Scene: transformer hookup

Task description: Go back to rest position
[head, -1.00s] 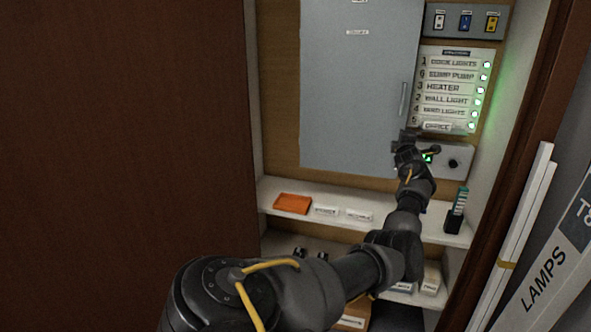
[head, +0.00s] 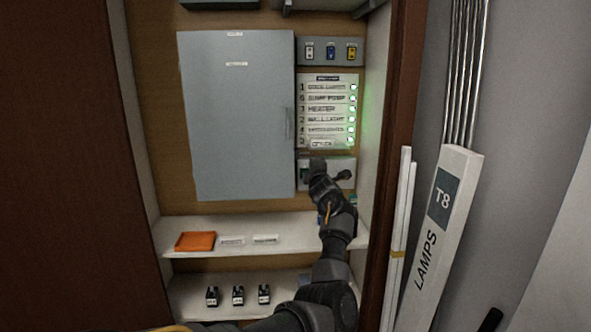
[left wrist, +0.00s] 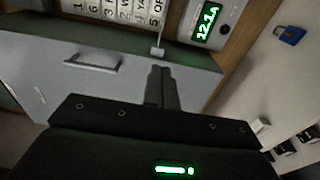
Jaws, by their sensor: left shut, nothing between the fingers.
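My left gripper (head: 318,166) is in front of the small meter panel (head: 341,172) below the label board. It covers much of that panel in the head view. In the left wrist view its two fingers (left wrist: 160,72) are together with nothing between them. They show against the grey cabinet door (left wrist: 92,85), below a green lit display (left wrist: 208,22) that reads about 12.1A. I cannot tell whether the fingertips touch anything. My right gripper is in neither view.
The grey door (head: 238,120) with its handle (head: 289,124) looks closed. The label board (head: 328,112) has several green lights. An orange tray (head: 195,241) lies on the shelf (head: 220,222). A blue padlock (left wrist: 290,35) shows in the wrist view. A LAMPS box (head: 437,240) stands right of the cabinet.

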